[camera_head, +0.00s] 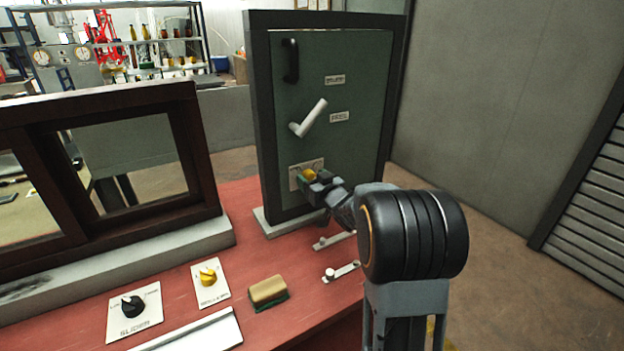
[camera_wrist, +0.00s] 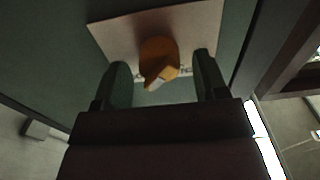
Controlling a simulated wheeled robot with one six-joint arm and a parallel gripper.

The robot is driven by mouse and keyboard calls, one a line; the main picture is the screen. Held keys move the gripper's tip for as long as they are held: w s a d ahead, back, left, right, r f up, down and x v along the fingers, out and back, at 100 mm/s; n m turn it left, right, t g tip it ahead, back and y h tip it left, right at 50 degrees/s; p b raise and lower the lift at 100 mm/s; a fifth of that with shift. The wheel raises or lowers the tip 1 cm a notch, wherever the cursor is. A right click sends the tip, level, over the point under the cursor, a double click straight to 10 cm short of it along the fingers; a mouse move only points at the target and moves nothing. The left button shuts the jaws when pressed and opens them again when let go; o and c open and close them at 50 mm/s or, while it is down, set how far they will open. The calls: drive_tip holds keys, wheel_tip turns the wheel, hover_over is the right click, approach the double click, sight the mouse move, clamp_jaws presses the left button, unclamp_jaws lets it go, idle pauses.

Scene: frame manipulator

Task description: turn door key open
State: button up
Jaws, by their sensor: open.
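A green door panel (camera_head: 352,75) in a dark frame stands upright on the red table. Low on it is a pale plate (camera_head: 294,176) with a yellow-orange key knob (camera_head: 309,174). My gripper (camera_head: 314,183) is at this knob, partly covering the plate. In the wrist view the knob (camera_wrist: 158,60) sits on the plate (camera_wrist: 110,34), with its grip ridge slanting down to the left. My gripper's two fingers (camera_wrist: 161,80) are open on either side of the knob, with a gap visible on each side. Lettering on the plate is partly hidden by the knob.
Above the key are a white lever handle (camera_head: 309,118) and a black pull handle (camera_head: 290,60). A dark-framed sliding window (camera_head: 100,180) stands left. The table holds a black dial (camera_head: 132,306), a yellow dial (camera_head: 207,275), a sponge (camera_head: 268,290) and small white latches (camera_head: 341,272).

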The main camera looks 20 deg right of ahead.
drive_tip(key=shift+c, duration=0.3)
drive_tip(key=c, duration=0.9)
drive_tip(key=shift+o, duration=0.2)
drive_tip(key=shift+f+n+b, duration=0.1)
drive_tip(key=shift+n+b, duration=0.2)
drive_tip(key=shift+b, duration=0.1)
drive_tip(key=n+b, duration=0.2)
drive_tip(key=b, duration=0.1)
drive_tip(key=shift+a+f+n, duration=0.1)
drive_tip(key=shift+f+n, duration=0.1)
drive_tip(key=shift+n, duration=0.1)
drive_tip(key=n+b, duration=0.5)
drive_tip(key=shift+a+b, duration=0.1)
drive_tip(key=shift+b, duration=0.3)
drive_tip(key=n+b, duration=0.3)
drive_tip(key=n, duration=0.2)
drive_tip(key=shift+b, duration=0.35)
drive_tip(key=n+b, duration=0.3)
drive_tip(key=n, duration=0.1)
drive_tip(key=shift+n, duration=0.3)
drive_tip(key=shift+r+n, duration=0.1)
drive_tip(key=shift+n, duration=0.2)
